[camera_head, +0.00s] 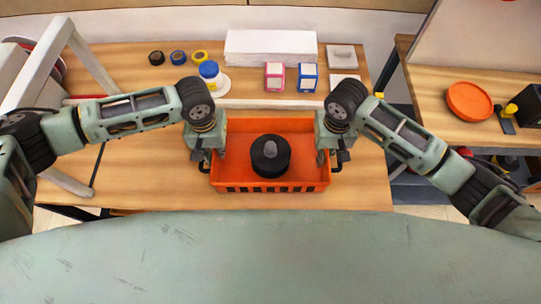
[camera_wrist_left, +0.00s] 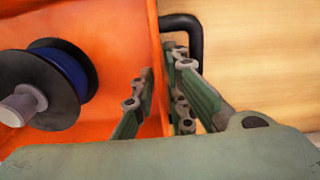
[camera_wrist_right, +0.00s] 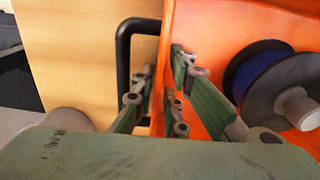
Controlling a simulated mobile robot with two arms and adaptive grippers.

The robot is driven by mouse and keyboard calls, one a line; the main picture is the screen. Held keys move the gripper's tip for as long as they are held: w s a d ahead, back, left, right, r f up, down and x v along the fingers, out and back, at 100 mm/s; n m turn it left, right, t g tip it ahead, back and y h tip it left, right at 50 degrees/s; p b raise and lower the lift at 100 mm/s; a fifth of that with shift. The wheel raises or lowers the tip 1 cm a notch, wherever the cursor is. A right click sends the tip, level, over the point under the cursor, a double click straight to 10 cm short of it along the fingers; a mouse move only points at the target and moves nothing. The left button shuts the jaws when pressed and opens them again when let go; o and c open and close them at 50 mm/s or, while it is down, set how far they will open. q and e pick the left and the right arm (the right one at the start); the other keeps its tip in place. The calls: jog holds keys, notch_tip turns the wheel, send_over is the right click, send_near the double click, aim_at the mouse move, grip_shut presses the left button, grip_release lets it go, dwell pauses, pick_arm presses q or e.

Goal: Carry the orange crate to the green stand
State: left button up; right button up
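The orange crate (camera_head: 222,176) sits on the wooden table in front of me, with a black spool (camera_head: 270,157) inside it. My left gripper (camera_head: 208,158) is at the crate's left wall. In the left wrist view its fingers (camera_wrist_left: 158,85) straddle the wall beside a black handle (camera_wrist_left: 181,20) and look closed on it. My right gripper (camera_head: 332,155) is at the right wall. In the right wrist view its fingers (camera_wrist_right: 163,75) likewise straddle the wall beside a black handle (camera_wrist_right: 130,25). I see no green stand.
The wooden table (camera_head: 140,190) holds a white block (camera_head: 270,46), a blue-capped jar (camera_head: 209,72), two small boxes (camera_head: 274,77) (camera_head: 308,77) and several tape rolls (camera_head: 178,57) behind the crate. A second table at right carries an orange plate (camera_head: 469,101). A gap separates the tables.

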pick_arm(q)
jog(key=shift+f, duration=0.65)
pick_arm(e)
jog(key=shift+f, duration=0.65)
pick_arm(q)
jog(key=shift+c, duration=0.5)
pick_arm(e)
jog(key=shift+c, duration=0.7)
pick_arm(q)
grip_shut()
pick_arm(e)
grip_shut()
pick_arm(q)
jog(key=shift+r, duration=0.15)
pick_arm(e)
jog(key=shift+r, duration=0.15)
